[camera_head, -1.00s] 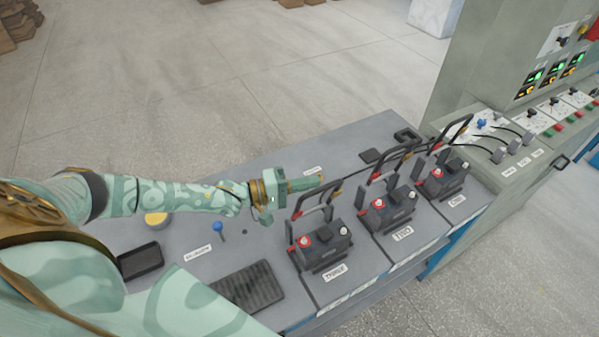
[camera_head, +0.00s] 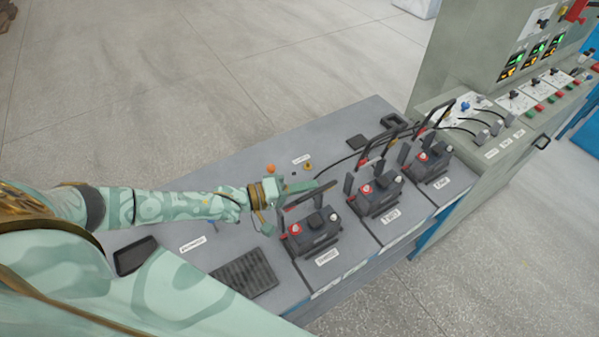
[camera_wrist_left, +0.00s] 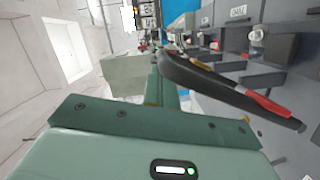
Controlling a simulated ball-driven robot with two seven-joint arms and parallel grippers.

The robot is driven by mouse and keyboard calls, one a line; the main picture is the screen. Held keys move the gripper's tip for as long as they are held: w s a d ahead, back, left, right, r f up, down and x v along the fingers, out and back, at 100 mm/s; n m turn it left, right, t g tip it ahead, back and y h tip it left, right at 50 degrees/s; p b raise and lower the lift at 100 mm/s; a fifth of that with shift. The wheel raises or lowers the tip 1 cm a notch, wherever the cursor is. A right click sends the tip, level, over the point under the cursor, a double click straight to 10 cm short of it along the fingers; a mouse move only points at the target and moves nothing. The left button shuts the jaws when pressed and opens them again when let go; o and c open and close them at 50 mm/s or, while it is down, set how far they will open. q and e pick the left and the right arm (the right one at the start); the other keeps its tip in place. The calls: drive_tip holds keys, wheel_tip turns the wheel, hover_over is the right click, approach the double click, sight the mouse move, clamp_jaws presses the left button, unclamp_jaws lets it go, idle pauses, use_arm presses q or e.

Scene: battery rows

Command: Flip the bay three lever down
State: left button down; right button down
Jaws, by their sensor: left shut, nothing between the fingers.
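The bay three unit (camera_head: 314,232) is the nearest of the row, above its label (camera_head: 327,256). Its lever (camera_head: 309,194) is a black U-shaped handle with red at its lower end, standing raised and tilted. My left gripper (camera_head: 300,187) is shut and empty, its green fingers right at the top bar of this lever on the far side. Contact cannot be told for sure. In the left wrist view a dark bar with a red sleeve (camera_wrist_left: 225,85) runs close beside the fingers (camera_wrist_left: 168,75). My right gripper is out of view.
Bay two (camera_head: 376,195) and bay one (camera_head: 427,162) stand farther along the bench, their levers raised. A grey control cabinet (camera_head: 480,130) closes the far right. A ribbed black mat (camera_head: 243,274) and a black tray (camera_head: 136,255) lie left of bay three.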

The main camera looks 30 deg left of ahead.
use_arm(q)
drive_tip(key=s+d+f+m+y, duration=0.1)
drive_tip(key=s+d+f+m, duration=0.1)
drive_tip(key=d+f+m, duration=0.2)
drive_tip(key=s+d+f+m+y+b, duration=0.1)
drive_tip(key=s+d+f+m+y, duration=0.1)
drive_tip(key=f, duration=0.6)
drive_tip(key=s+d+m, duration=0.1)
drive_tip(key=d+m, duration=0.1)
drive_tip(key=m, duration=0.1)
drive_tip(key=shift+d+f+b, duration=0.3)
drive_tip(key=shift+f, duration=0.1)
drive_tip(key=shift+s+f, duration=0.15)
drive_tip(key=shift+s, duration=0.05)
wheel_tip(320, 180, up, 6)
drive_tip(key=f+p, duration=0.1)
drive_tip(key=p, duration=0.4)
drive_tip(key=v, duration=0.9)
drive_tip(key=shift+s+a+b, duration=0.15)
drive_tip(key=shift+a+b, duration=0.2)
drive_tip(key=shift+a, duration=0.1)
drive_tip(key=shift+f, duration=0.15)
